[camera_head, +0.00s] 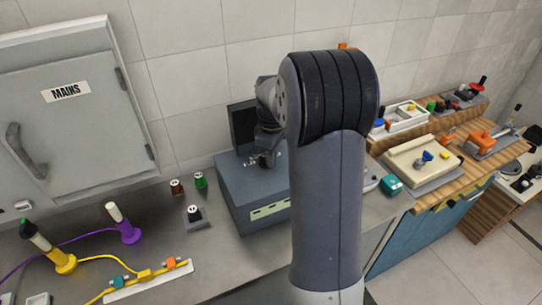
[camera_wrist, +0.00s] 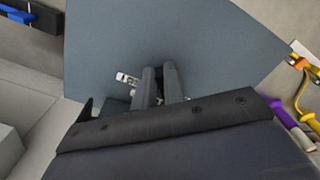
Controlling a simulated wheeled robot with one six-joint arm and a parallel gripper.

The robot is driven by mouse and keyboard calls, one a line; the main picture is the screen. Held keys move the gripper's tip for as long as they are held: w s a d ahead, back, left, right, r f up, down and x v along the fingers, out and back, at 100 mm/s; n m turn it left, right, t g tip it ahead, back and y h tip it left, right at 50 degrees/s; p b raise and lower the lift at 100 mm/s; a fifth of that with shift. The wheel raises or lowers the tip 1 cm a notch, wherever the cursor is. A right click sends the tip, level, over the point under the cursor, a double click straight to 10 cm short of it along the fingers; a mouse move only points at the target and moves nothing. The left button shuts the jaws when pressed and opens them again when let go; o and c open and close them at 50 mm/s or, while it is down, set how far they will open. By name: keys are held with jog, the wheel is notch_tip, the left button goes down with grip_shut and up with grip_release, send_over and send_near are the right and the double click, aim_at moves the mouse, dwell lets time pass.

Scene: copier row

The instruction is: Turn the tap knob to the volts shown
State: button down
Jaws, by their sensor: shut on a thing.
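The blue-grey box (camera_head: 238,205) stands on the bench against the tiled wall, with a dark upright panel (camera_head: 243,125) at its back and a pale green strip (camera_head: 270,208) on its front. I cannot read any volts on it. My gripper (camera_head: 262,162) points down onto the box top. In the wrist view its two fingers (camera_wrist: 159,86) are close together over the box top (camera_wrist: 175,40), shut on what seems to be the tap knob. The knob is mostly hidden by the fingers. A small pale marked piece (camera_wrist: 127,79) shows left of the fingers.
A grey MAINS cabinet (camera_head: 70,120) hangs on the wall at left. Left of the box stand a red terminal (camera_head: 177,188), a green terminal (camera_head: 200,180) and a small dark-topped piece (camera_head: 195,214).

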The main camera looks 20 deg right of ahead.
jog(key=shift+w+d+n, duration=0.1)
jog(key=shift+w+n, duration=0.05)
jog(key=shift+n, duration=0.7)
jog(key=shift+w+d+n, duration=0.1)
jog(key=shift+w+n, duration=0.05)
jog(key=shift+n, duration=0.7)
jog(key=c, duration=1.5)
grip_release()
